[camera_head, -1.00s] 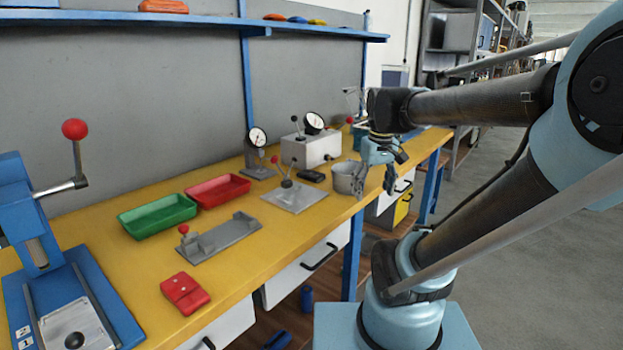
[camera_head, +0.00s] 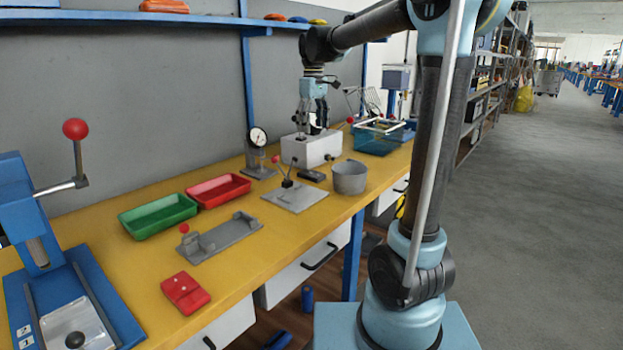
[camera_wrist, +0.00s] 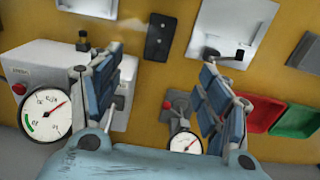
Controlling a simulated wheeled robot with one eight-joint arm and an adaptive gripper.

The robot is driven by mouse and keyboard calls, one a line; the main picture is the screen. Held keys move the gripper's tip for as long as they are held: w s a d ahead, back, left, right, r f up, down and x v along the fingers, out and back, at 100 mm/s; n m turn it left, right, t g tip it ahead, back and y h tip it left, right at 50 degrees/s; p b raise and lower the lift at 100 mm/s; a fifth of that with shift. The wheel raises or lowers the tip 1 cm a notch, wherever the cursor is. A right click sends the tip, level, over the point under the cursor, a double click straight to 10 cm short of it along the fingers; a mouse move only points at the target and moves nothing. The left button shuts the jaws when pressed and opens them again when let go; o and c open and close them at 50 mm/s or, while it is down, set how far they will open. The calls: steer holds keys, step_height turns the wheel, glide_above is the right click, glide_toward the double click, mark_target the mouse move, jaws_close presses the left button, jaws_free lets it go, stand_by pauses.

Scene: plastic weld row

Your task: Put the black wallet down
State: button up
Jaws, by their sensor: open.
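A small flat black item with two round dots (camera_wrist: 160,36), which looks like the black wallet, lies on the yellow bench. In the head view it is the dark shape (camera_head: 312,175) between the lever fixture and the grey pot. My gripper (camera_head: 312,122) is open and empty, raised above the bench over the white gauge box. In the wrist view its spread fingers (camera_wrist: 161,58) stand either side of the black item's line, with the item well beyond them and not touched.
A white gauge box (camera_head: 312,149), dial stand (camera_head: 258,152), lever plate (camera_head: 296,197) and grey pot (camera_head: 349,177) surround the item. Red (camera_head: 218,190) and green (camera_head: 158,216) trays, a metal fixture and a red pouch (camera_head: 185,292) lie nearer. A blue shelf (camera_head: 150,17) runs above.

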glide_toward(311, 173)
step_height(311, 173, down, 9)
steer(key=shift+r, duration=0.1)
stand_by(0.8)
steer(key=c, duration=1.2)
steer(key=shift+r, duration=0.1)
